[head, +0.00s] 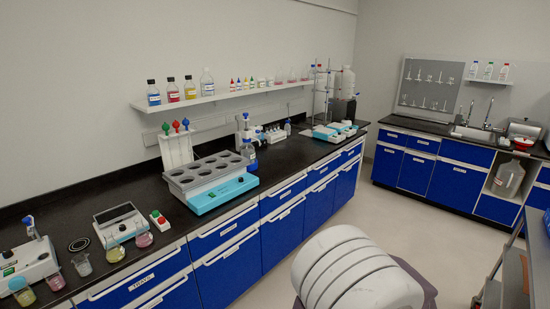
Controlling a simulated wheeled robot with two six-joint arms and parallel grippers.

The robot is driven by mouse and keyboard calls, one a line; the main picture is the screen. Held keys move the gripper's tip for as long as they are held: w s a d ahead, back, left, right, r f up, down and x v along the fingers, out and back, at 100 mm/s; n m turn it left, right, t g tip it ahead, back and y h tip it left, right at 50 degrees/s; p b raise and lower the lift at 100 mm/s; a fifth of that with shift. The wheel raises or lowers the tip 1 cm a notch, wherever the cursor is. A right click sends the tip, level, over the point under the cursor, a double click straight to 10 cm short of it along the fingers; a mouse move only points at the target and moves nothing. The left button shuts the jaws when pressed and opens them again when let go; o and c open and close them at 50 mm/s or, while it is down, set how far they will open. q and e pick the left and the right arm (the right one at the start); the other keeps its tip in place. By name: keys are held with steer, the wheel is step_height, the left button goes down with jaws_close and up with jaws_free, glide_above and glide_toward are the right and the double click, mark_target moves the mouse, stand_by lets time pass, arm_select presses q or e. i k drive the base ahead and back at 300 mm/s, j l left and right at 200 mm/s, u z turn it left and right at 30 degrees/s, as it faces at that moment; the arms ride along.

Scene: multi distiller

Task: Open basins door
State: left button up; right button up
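Blue cabinet doors run under the long black counter along the left wall. One door (232,262) is in the middle foreground, with more doors (284,235) farther along. More blue doors (456,184) are under the sink counter at the back right. All these doors look shut. Small white labels sit on the fronts; one drawer (145,282) at the lower left reads "TRAYS". The other labels are too small to read, so I cannot tell which door is for basins. Neither of my grippers is in view.
A grey-and-turquoise heating block (208,183), bottles and other lab devices stand on the long black counter (262,192). A sink (475,132) and a large jug (508,178) in an open compartment are at the back right. Free grey floor (385,230) lies between the counters.

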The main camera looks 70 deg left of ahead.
mark_target(388, 157)
steer(key=u, duration=1.35)
steer(key=i+z, duration=0.2)
steer(key=i, duration=3.05)
steer(key=i+u, duration=0.1)
steer(key=i, duration=0.45)
steer(key=i+l+u, duration=0.1)
steer(key=i, duration=0.4)
steer(key=i+l+u, duration=0.1)
steer(key=i, duration=0.45)
steer(key=i+l+u, duration=0.1)
steer(key=i+l, duration=0.15)
steer(key=i, duration=0.25)
steer(key=i+l+u, duration=0.25)
steer(key=i+u, duration=0.25)
steer(key=i+l+u, duration=0.8)
steer(key=l+u, duration=0.15)
steer(key=i+l, duration=0.3)
steer(key=l, duration=0.15)
